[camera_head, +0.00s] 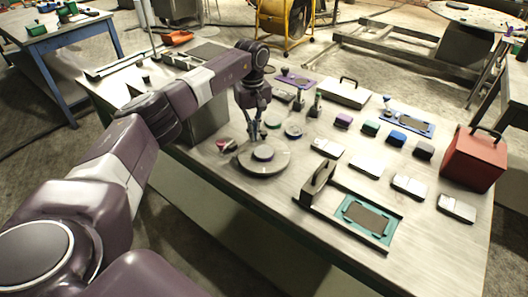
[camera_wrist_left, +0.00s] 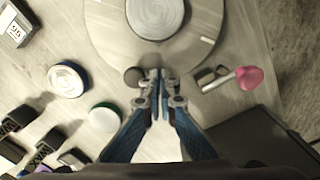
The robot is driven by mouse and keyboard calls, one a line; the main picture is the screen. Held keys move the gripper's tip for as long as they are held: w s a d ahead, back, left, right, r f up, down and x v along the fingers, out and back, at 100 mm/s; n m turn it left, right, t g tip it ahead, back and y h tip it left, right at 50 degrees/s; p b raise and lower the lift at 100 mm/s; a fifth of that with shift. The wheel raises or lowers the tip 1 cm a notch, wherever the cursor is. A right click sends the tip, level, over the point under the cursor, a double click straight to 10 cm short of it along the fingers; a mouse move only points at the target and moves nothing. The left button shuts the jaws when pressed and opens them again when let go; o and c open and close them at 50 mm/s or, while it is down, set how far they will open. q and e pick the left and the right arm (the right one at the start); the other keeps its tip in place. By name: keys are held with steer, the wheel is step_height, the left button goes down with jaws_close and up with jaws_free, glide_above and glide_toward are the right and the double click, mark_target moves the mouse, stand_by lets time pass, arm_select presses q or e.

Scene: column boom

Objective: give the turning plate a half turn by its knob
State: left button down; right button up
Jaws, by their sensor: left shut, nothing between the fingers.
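The turning plate (camera_head: 280,163) is a pale round disc on the table, with a grey raised centre. In the left wrist view the plate (camera_wrist_left: 205,35) fills the top middle, with its round centre (camera_wrist_left: 157,14) cut by the upper edge. A small dark round knob (camera_wrist_left: 134,77) sits at the plate's near rim there. My left gripper (camera_head: 255,138) points down at the plate's far rim in the head view. In the wrist view its fingertips (camera_wrist_left: 158,75) are together and empty, just right of the knob; I cannot tell whether they touch it. My right gripper is not in view.
A pink-ended tool (camera_wrist_left: 249,78) lies right of the fingers in the wrist view. A blue-rimmed disc (camera_wrist_left: 68,79) and a green-rimmed disc (camera_wrist_left: 104,116) lie to the left. A red box (camera_head: 474,158), coloured blocks and a teal-framed tray (camera_head: 340,219) stand farther right in the head view.

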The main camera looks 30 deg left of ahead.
arm_select(q)
steer(key=shift+s+a, duration=0.1)
steer(key=shift+s, duration=0.05)
steer(key=shift+s+a, duration=0.15)
steer(key=shift+s, duration=0.15)
step_height(320, 180, up, 9)
steer(key=p, duration=0.6)
steer(key=shift+p, duration=0.4)
